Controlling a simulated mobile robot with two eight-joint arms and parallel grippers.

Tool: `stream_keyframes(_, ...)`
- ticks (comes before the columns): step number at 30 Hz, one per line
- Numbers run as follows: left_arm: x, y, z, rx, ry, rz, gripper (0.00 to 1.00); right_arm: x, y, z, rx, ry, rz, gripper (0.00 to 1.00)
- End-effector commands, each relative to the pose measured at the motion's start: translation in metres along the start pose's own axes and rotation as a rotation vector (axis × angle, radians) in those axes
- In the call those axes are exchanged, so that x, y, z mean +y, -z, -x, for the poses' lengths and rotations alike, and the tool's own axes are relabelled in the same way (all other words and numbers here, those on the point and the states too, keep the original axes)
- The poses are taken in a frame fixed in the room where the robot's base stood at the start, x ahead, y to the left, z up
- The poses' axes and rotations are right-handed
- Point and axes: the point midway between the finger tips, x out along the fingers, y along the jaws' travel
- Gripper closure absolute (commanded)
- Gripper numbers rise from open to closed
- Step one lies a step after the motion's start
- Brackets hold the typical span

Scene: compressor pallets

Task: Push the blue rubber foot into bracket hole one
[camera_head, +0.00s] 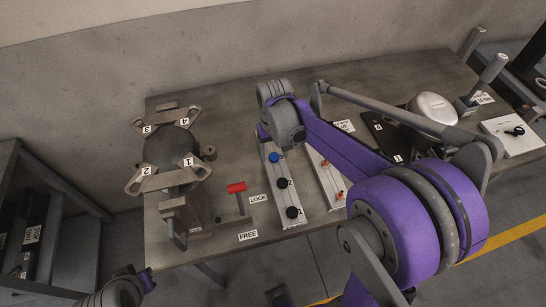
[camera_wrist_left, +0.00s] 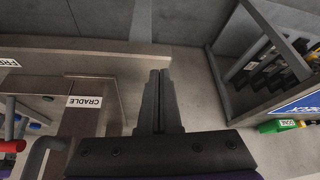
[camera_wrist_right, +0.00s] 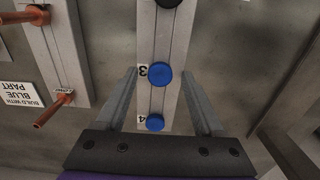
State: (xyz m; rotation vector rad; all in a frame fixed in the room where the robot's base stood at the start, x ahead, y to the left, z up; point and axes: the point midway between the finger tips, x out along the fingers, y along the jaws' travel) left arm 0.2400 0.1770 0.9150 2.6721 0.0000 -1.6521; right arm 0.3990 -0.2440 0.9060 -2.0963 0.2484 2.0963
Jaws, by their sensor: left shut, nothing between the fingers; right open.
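The compressor (camera_head: 168,150) is at the left of the bench in the head view, with brackets labelled 1 to 4. Bracket one (camera_head: 190,170) is at its front right. A pale rail (camera_head: 266,185) holds a blue rubber foot (camera_head: 274,157) behind two black feet. In the right wrist view, blue feet sit at mark 3 (camera_wrist_right: 159,74) and mark 4 (camera_wrist_right: 155,122). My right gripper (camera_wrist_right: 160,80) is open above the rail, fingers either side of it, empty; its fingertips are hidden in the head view. My left gripper (camera_wrist_left: 160,75) is shut and empty beside the bench edge.
A red-handled lever (camera_head: 237,188) stands between the LOCK and FREE labels. A second rail (camera_head: 326,180) with copper pieces is right of the first, under my right arm. A dark tray (camera_head: 385,135) and silver dome (camera_head: 433,108) lie farther right. A shelf (camera_head: 30,215) stands left.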

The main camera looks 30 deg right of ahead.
Motion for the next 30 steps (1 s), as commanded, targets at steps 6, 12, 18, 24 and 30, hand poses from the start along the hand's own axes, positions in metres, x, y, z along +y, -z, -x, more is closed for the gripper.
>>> stream_keyframes(6,0.0000,-0.0006,-0.0006,0.000,0.000,0.000,1.00,-0.0001,-0.0001,-0.0001,0.000,0.000,0.000,0.30)
stream_keyframes(12,0.0000,-0.0005,-0.0005,0.000,0.000,0.000,1.00,-0.0001,0.0000,0.0000,0.000,0.000,0.000,0.48)
stream_keyframes(18,0.0000,-0.0005,-0.0005,0.000,0.000,0.000,1.00,-0.0001,0.0000,0.0000,0.000,0.000,0.000,0.84)
stream_keyframes(24,0.0000,-0.0005,-0.0005,0.000,0.000,0.000,1.00,-0.0001,0.0000,0.0000,0.000,0.000,0.000,1.00)
stream_keyframes(30,0.0000,-0.0005,-0.0005,0.000,0.000,0.000,1.00,-0.0001,0.0000,0.0000,0.000,0.000,0.000,1.00)
